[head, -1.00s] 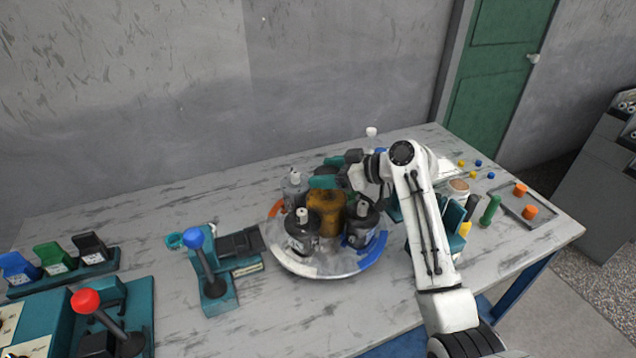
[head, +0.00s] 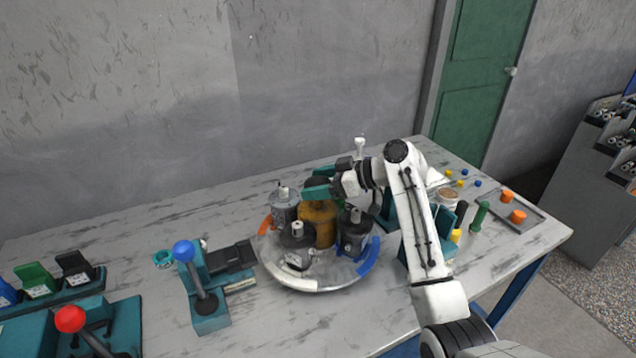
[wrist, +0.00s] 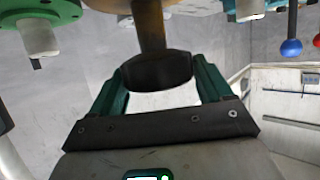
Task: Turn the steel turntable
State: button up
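The round steel turntable (head: 300,284) stands on the table, with orange, white and blue rim segments. Grey and black motors stand on it, one back left (head: 284,210), one in front (head: 297,248) and one at the right (head: 354,238). A brown-orange post (head: 318,225) rises at its middle and ends in a black knob (wrist: 157,70). My gripper (head: 320,183) is over the post; its teal fingers lie against both sides of the knob in the wrist view (wrist: 158,82). My gripper partly hides the knob in the head view.
A teal stand with a blue-topped lever (head: 184,251) is left of the turntable. A red-topped lever (head: 70,319) is at the front left. A tray with orange pieces (head: 530,222) and a green cylinder (head: 480,215) are at the right.

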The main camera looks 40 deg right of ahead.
jog(key=shift+o, duration=1.3)
jog(key=shift+r, duration=0.1)
jog(key=shift+r, duration=0.3)
notch_tip(320, 180, up, 3)
jog(key=shift+f, duration=0.2)
jog(key=s+a+r+b, duration=0.1)
jog(key=s+r, duration=0.3)
jog(key=s, duration=0.3)
jog(key=s+a+r+b, duration=0.1)
jog(key=s+r, duration=0.4)
jog(key=s, duration=0.1)
jog(key=shift+s+a+r, duration=0.25)
jog(key=shift+s+a, duration=0.1)
jog(key=shift+s, duration=0.05)
